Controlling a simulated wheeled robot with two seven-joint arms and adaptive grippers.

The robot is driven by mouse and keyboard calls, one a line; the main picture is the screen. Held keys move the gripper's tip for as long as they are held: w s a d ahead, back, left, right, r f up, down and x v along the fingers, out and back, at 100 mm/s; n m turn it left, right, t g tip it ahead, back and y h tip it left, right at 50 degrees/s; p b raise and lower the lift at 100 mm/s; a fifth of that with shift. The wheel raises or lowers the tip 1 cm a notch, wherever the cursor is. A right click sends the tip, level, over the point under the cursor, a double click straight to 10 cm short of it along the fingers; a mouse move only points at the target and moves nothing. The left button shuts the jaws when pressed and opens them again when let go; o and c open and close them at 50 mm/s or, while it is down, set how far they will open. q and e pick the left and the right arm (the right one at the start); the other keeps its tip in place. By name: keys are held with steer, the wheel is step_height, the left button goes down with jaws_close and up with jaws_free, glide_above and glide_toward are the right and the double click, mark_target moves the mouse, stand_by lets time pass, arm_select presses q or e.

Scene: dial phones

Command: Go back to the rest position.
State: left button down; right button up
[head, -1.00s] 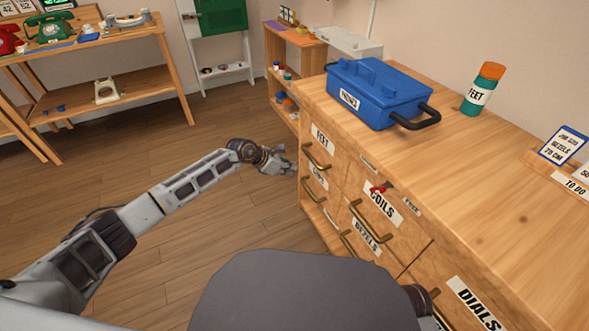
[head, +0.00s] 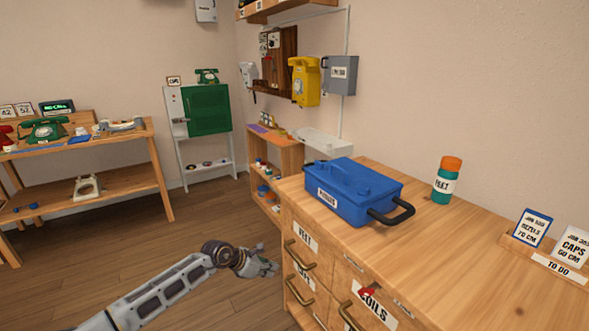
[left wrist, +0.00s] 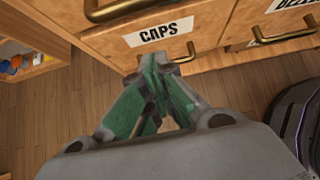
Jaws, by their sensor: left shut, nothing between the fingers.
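My left gripper (head: 270,268) is shut and empty, low in front of the wooden drawer cabinet (head: 312,262). In the left wrist view its green-padded fingers (left wrist: 158,72) come together just below a drawer labelled CAPS (left wrist: 155,33), apart from the drawer's brass handle (left wrist: 192,50). The drawers facing me look closed. My right gripper does not show in either view.
A blue toolbox (head: 345,195) and a FEET canister (head: 447,180) stand on the cabinet top. A red key-like piece (head: 367,291) is at the COILS drawer. A low shelf (head: 287,160) stands beyond the cabinet. Open floor (head: 120,255) lies to the left, before a workbench (head: 110,180).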

arm_select(q)
steer(key=w+d+r+n+t+h, duration=0.2)
steer(key=w+r+n+t, duration=0.25)
steer(key=r, duration=0.45)
steer(key=w+d+r+n+t+h, duration=0.1)
steer(key=w+r+n+t+h, duration=0.15)
steer(key=r+n+t, duration=0.45)
steer(key=a+r+n+t+y, duration=0.2)
steer(key=a+r+n+y, duration=0.25)
steer(key=r+n, duration=0.5)
steer(key=a+r+n+t+y, duration=0.25)
steer(key=r+n+y, duration=0.35)
steer(key=r+n, duration=0.35)
steer(key=s+f+n+g, duration=0.7)
steer(key=s+f+g, duration=0.1)
steer(key=s+f, duration=1.3)
steer(key=s+f+n+g+h+p, duration=0.1)
steer(key=s+f+n+g, duration=0.6)
steer(key=s+f, duration=1.4)
steer(key=shift+s+a+f+g, duration=0.2)
steer(key=shift+s+f+g, duration=0.05)
steer(key=shift+f+g, duration=0.55)
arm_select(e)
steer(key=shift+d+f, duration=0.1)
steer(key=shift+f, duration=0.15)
